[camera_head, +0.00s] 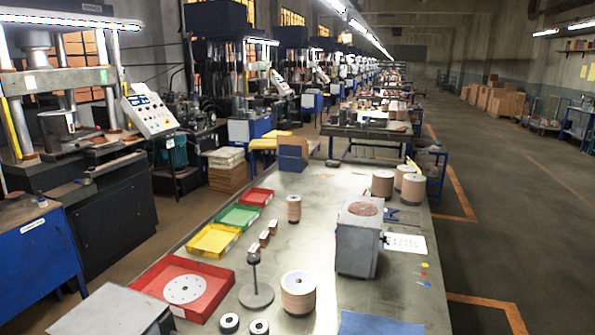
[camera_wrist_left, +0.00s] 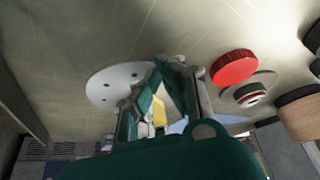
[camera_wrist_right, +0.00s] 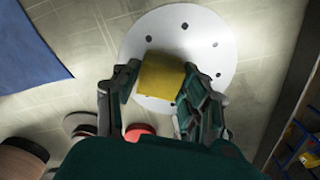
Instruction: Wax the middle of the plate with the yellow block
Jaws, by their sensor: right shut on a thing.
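In the right wrist view my right gripper (camera_wrist_right: 162,100) is shut on the yellow block (camera_wrist_right: 160,77). The block is over the white round plate (camera_wrist_right: 190,25), which has several dark holes, near its middle. I cannot tell whether the block touches the plate. In the left wrist view, the fingers of my left gripper (camera_wrist_left: 172,64) stand with their tips close together, in front of part of the plate (camera_wrist_left: 105,90). A yellow patch (camera_wrist_left: 160,112) shows between the fingers. I cannot tell whether they are fully shut. No gripper shows in the head view.
A red disc (camera_wrist_left: 235,67) and a washer-like disc (camera_wrist_left: 252,90) lie near the plate. A blue cloth (camera_head: 380,324) lies at the table's near edge. A red tray (camera_head: 150,281) holds another holed white disc (camera_head: 185,289). A spool (camera_head: 298,292) and grey box (camera_head: 357,245) stand farther back.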

